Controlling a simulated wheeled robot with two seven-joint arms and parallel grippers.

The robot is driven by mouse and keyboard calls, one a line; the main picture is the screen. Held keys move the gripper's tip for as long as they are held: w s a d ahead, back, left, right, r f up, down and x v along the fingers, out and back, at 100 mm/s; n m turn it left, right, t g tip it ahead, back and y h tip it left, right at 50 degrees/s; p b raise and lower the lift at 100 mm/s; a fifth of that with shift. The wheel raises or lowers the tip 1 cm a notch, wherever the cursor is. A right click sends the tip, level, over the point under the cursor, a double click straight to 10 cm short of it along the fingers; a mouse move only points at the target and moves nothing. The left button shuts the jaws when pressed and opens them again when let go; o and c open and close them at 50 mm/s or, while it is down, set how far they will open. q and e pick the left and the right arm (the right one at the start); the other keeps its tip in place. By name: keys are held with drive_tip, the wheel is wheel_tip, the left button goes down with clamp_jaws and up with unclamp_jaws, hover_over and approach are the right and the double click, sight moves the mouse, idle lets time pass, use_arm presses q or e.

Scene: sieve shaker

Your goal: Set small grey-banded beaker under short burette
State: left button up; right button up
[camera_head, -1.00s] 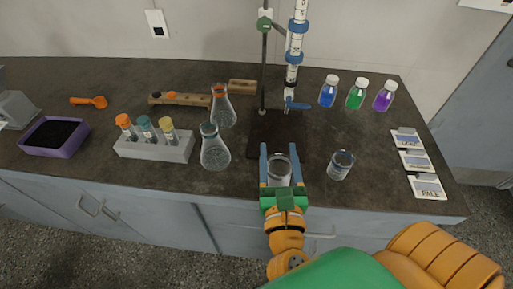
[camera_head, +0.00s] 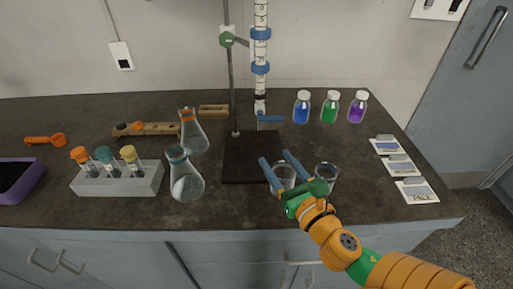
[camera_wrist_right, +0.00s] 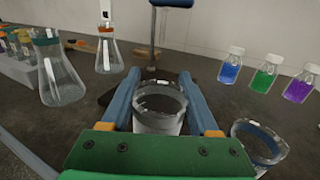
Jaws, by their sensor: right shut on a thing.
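My right gripper (camera_head: 275,158) is shut on the clear beaker (camera_head: 283,178). In the right wrist view, the beaker (camera_wrist_right: 160,112) sits upright between the blue fingers (camera_wrist_right: 160,74), with a greyish band near its rim. It is in front of the dark stand base (camera_head: 240,172), not under the burette. The burette (camera_head: 261,50), with blue clamps and a blue stopcock (camera_head: 270,118), hangs on the stand over the base. I cannot tell whether the beaker touches the bench. My left gripper is not in view.
A blue-banded beaker (camera_wrist_right: 260,145) stands close right of the held one. Flasks (camera_head: 185,178) (camera_head: 193,132) and a tube rack (camera_head: 118,181) stand left. Blue (camera_head: 302,108), green (camera_head: 329,108) and purple (camera_head: 357,108) bottles stand behind right; cards (camera_head: 416,192) lie right. The base is clear in front.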

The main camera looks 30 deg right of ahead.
drive_tip(key=w+b, duration=0.2)
drive_tip(key=w, duration=0.1)
drive_tip(key=w+d+f+b, duration=0.1)
drive_tip(key=w, duration=0.3)
drive_tip(key=w+r+p, duration=0.1)
drive_tip(key=shift+w+d, duration=0.15)
drive_tip(key=shift+d, duration=0.1)
drive_tip(key=w, duration=0.4)
drive_tip(key=shift+d+r+p, duration=0.1)
drive_tip(key=shift+d+p, duration=0.2)
drive_tip(key=shift+w+f, duration=0.15)
drive_tip(key=shift+f, duration=0.9)
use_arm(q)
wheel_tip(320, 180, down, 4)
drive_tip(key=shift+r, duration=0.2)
use_arm(e)
drive_tip(key=shift+r, duration=0.1)
use_arm(q)
drive_tip(key=shift+b, duration=0.3)
